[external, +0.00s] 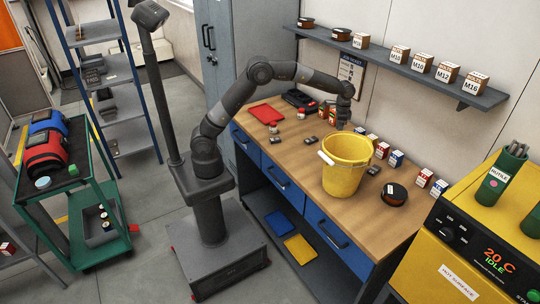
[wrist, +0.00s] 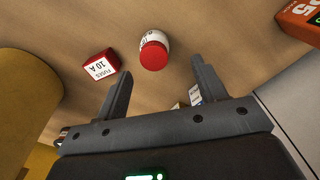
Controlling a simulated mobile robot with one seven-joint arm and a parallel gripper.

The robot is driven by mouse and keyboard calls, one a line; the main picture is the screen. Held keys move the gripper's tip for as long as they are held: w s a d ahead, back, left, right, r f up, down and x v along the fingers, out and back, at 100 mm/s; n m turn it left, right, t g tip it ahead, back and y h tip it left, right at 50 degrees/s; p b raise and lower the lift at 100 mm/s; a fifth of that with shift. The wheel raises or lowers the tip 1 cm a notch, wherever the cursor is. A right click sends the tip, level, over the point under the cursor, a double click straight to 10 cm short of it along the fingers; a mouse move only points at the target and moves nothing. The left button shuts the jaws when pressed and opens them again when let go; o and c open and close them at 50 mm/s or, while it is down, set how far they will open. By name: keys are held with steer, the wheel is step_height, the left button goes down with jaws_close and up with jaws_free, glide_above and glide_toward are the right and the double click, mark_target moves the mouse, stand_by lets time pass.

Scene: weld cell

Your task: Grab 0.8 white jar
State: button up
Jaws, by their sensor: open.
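A white jar (wrist: 152,39) with a red lid stands on the wooden bench in the wrist view. Part of its label shows, but I cannot read a number on it. My gripper (wrist: 161,67) is open and empty, with one finger to each side of the jar's line and the jar apart from both fingers. In the external view my gripper (external: 342,122) hangs over the back of the bench, behind the yellow bucket. I cannot tell this jar there. Two small pale jars, a left one (external: 273,128) and a right one (external: 301,114), stand farther left on the bench.
A red fuses box (wrist: 101,66) stands left of the jar, and an orange box (wrist: 300,20) is at upper right. The yellow bucket (external: 343,175) stands close to my gripper. Several small boxes line the wall. The shelf (external: 395,62) overhangs the bench.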

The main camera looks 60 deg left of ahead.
steer(key=f, duration=0.7)
steer(key=shift+s+d+f, duration=0.1)
steer(key=shift+s+d, duration=0.05)
steer(key=shift+s, duration=0.25)
steer(key=shift+c, duration=0.3)
steer(key=c, duration=1)
